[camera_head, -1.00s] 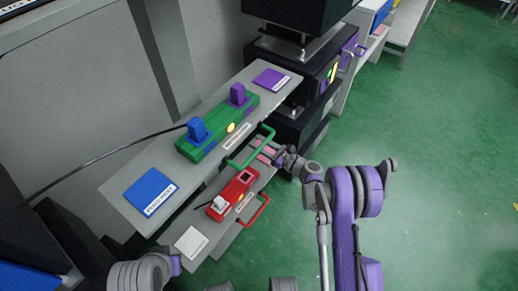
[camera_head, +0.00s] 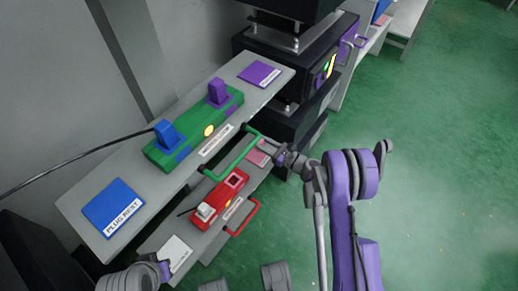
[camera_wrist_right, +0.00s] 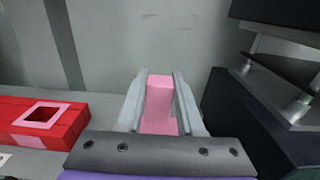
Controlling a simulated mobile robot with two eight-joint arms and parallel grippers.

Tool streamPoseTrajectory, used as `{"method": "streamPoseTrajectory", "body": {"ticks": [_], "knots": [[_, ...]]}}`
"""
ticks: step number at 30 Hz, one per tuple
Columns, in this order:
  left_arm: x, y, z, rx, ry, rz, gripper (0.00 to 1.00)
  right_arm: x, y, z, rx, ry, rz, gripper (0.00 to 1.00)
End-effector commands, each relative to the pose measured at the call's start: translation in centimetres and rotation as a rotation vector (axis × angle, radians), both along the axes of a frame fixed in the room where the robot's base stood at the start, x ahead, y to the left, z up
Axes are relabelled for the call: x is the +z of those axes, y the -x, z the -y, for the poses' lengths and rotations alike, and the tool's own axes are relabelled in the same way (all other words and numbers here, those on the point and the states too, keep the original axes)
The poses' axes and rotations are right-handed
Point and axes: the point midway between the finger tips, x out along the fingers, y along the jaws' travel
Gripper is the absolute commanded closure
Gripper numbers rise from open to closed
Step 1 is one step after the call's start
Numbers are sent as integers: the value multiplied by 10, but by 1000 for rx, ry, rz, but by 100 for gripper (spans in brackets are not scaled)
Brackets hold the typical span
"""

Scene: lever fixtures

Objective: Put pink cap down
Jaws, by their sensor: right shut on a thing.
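My right gripper (camera_head: 279,157) is at the right end of the lower shelf (camera_head: 217,241); it also shows in the wrist view (camera_wrist_right: 160,98). It is shut on the pink cap (camera_wrist_right: 159,103), which sits between its two pale fingers. In the head view the cap cannot be told clearly from the pink pad (camera_head: 258,156) beside the gripper. Whether the cap touches the pad is not clear. My left gripper is not seen; only parts of my arm show at the bottom left.
A red block (camera_head: 220,196) with a white plug and a pink-rimmed opening (camera_wrist_right: 42,115) stands left of the gripper. Green (camera_head: 238,150) and red (camera_head: 243,217) handles project nearby. A green block (camera_head: 193,131) stands on the upper shelf. A black machine (camera_wrist_right: 265,125) is close on the right.

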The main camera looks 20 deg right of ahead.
Motion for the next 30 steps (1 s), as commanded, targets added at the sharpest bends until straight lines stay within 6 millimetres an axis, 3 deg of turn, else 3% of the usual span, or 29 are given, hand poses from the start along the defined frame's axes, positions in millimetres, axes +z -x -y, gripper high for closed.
{"method": "streamPoseTrajectory", "body": {"ticks": [10, 21, 22, 26, 30], "knots": [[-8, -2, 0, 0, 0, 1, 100, -39, 0, 0, 1, 0, 0, 100], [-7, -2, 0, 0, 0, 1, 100, -43, 0, 0, 1, 0, 0, 100], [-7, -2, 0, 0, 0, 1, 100, -43, 0, 0, 1, 0, 0, 60], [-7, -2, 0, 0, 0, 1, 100, -43, 0, 0, 1, 0, 0, 36], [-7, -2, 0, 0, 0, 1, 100, -43, 0, 0, 1, 0, 0, 33]]}}
